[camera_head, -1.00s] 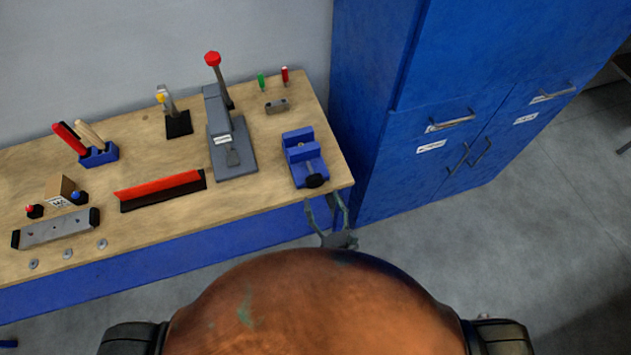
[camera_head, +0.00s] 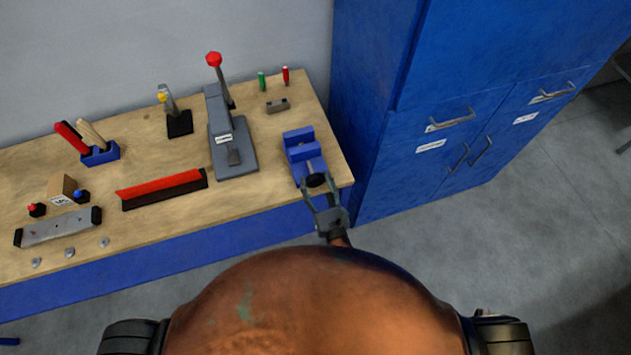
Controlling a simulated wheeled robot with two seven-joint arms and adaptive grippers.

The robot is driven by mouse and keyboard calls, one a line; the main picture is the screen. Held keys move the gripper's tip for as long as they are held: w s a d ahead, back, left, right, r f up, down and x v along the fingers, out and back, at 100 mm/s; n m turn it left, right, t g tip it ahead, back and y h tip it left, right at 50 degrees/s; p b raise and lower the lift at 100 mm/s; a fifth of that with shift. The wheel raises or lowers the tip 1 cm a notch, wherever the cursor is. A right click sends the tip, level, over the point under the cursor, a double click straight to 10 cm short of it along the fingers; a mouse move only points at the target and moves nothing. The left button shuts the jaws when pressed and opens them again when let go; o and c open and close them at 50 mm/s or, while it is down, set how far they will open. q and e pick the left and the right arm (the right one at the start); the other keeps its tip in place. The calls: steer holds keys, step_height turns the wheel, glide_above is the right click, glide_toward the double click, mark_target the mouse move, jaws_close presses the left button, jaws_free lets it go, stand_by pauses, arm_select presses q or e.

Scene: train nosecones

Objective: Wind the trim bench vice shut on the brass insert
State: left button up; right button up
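The trim bench vice (camera_head: 304,154) is blue and sits at the right front corner of the wooden bench. A small bit of brass colour, perhaps the brass insert, is too small to make out between the jaws. My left gripper is out of view.
An arbor press (camera_head: 232,150) with a red knob stands left of the vice. A red-topped black bar (camera_head: 162,189) lies further left. A small grey block (camera_head: 277,105) sits behind the vice. A blue cabinet (camera_head: 400,140) stands close to the bench's right end.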

steer(key=c, duration=0.8)
steer(key=shift+a, duration=0.1)
steer(key=m+b, duration=0.1)
steer(key=m, duration=0.1)
steer(key=m+b, duration=0.1)
steer(key=b, duration=0.1)
steer(key=shift+f+m, duration=0.2)
steer(key=shift+m, duration=0.2)
steer(key=shift+r+m+b, duration=0.1)
steer(key=shift+m+b, duration=0.9)
steer(key=shift+m, duration=0.2)
steer(key=shift+s+d+r+m, duration=0.1)
steer(key=shift+d+m, duration=0.1)
steer(key=shift+m, duration=0.2)
